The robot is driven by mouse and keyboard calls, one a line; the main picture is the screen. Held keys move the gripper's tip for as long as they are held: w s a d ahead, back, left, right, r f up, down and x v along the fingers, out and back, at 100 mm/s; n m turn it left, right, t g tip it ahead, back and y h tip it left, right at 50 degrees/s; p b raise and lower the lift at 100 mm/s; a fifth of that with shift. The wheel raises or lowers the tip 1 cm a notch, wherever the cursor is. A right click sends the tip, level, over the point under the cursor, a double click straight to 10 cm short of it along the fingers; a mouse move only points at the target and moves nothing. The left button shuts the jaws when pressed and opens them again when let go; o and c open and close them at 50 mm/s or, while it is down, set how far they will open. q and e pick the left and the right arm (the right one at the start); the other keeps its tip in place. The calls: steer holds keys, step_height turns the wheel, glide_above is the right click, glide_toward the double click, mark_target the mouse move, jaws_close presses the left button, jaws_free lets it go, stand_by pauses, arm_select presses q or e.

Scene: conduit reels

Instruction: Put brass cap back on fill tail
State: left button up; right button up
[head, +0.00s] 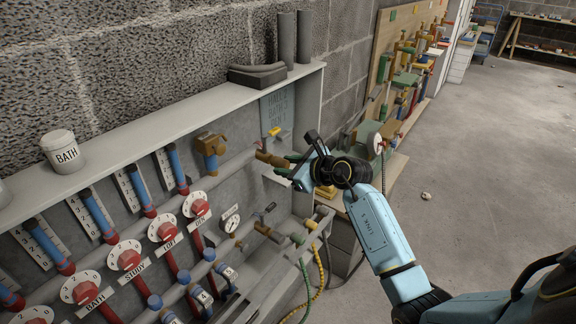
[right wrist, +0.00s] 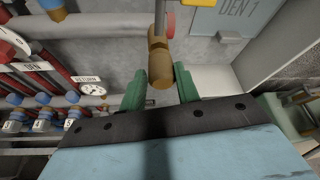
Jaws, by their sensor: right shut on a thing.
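In the head view my right gripper (head: 286,168) reaches the end of the upper manifold pipe, beside a short brass tail (head: 264,156) near a yellow lever. In the right wrist view the green fingers (right wrist: 160,90) are on either side of a brass cylinder end, which I take as the brass cap (right wrist: 161,74). The gripper is shut on it. The cap is in line with the brass tail body (right wrist: 158,44); whether it is seated or only touching I cannot tell. My left gripper is not in view.
Below are a gauge (head: 230,223), a lower brass valve (head: 262,228) and green and yellow hoses (head: 318,275). The cabinet's side wall (head: 306,105) stands close behind the gripper. Red-handled dials (head: 124,255) fill the left. Open floor (head: 480,150) lies right.

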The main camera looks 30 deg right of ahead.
steer(key=o, duration=1.1)
steer(key=p+v, duration=0.2)
steer(key=v, duration=1.1)
steer(key=shift+s+p, duration=0.25)
steer(key=shift+p, duration=0.1)
